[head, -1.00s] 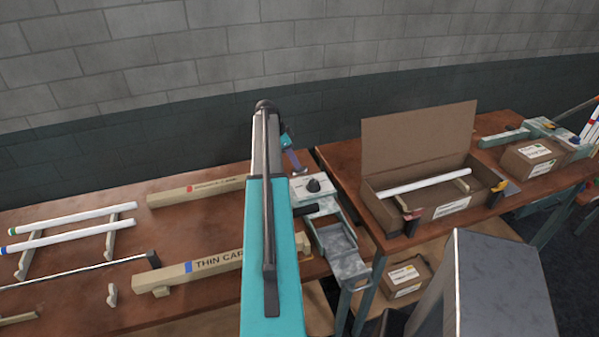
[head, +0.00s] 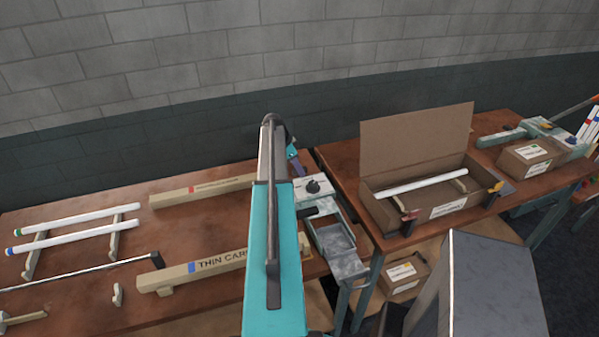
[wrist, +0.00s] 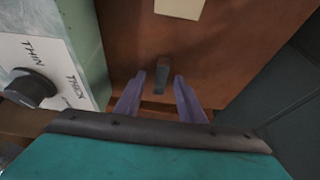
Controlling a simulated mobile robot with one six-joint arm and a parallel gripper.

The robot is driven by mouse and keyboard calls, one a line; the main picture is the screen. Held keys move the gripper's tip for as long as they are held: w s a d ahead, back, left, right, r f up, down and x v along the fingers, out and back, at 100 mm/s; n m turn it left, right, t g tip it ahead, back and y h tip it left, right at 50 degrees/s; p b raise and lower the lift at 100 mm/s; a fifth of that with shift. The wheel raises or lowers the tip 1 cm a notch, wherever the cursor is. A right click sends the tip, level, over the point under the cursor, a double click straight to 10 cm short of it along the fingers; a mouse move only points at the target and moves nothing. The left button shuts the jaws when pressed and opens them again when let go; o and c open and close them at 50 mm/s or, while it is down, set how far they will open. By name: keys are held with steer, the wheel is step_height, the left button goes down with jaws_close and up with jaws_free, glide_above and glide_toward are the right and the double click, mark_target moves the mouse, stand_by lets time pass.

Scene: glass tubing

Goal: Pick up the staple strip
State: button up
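A small dark grey strip (wrist: 163,70), which looks like the staple strip, lies on the brown tabletop (wrist: 125,45) in the wrist view. It lies between and slightly beyond the tips of my gripper's two purple fingers (wrist: 159,78). The fingers are apart with a gap on both sides of the strip, so my gripper is open. I cannot tell the height of the fingertips above the table. In the head view my gripper (head: 297,162) shows only partly behind my arm, near the table's right end. The strip is hidden there.
A machine with a black knob (wrist: 30,88) marked THIN and THICK stands close left of the fingers in the wrist view. A pale block (wrist: 180,7) lies beyond the strip. In the head view, long cartons (head: 205,262) and white tubes (head: 80,237) lie left of my arm.

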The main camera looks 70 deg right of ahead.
jaws_close()
steer(key=shift+r, duration=0.1)
stand_by(0.4)
step_height(320, 180, up, 10)
steer(key=b, duration=0.4)
stand_by(0.4)
stand_by(0.4)
